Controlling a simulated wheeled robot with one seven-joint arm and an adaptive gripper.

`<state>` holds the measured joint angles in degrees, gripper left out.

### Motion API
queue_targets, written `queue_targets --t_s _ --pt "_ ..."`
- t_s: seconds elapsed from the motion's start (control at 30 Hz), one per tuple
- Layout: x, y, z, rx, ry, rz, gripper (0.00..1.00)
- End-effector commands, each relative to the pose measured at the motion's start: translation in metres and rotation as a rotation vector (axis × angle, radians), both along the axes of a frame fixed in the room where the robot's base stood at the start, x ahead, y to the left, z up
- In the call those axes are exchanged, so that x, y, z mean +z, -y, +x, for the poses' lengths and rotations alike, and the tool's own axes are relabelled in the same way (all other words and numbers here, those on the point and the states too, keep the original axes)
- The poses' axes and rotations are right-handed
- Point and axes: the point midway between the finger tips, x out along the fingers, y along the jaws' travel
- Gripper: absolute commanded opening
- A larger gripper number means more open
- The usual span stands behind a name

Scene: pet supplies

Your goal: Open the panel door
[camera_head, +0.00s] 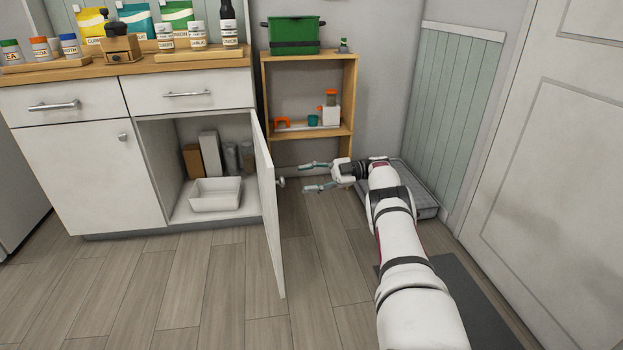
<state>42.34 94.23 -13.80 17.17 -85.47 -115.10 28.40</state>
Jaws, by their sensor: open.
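The panel door (269,215) of the white base cabinet stands open, swung out toward me on its right side. Its round knob (281,182) shows on the right-facing side of the door. My gripper (309,177) is open and empty, to the right of the door, with its fingers pointing left toward the knob. A gap seems to show between fingers and knob; exact depth is hard to tell. Inside the open cabinet is a white bin (215,194) with several boxes and jars behind it.
A closed cabinet door (92,175) and two drawers flank the opening. A wooden shelf (345,105) with a green box (293,33) stands behind my gripper. A grey platform (428,202) lies by the right wall. The floor (190,290) in front is clear.

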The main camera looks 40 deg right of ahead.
Motion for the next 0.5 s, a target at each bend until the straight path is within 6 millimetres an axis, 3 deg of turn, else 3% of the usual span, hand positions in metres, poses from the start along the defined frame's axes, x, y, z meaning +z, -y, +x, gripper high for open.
queue_targets --t_s 0.5 --pt "0.0008 0.0067 -0.0039 -0.004 -0.001 -0.002 0.48"
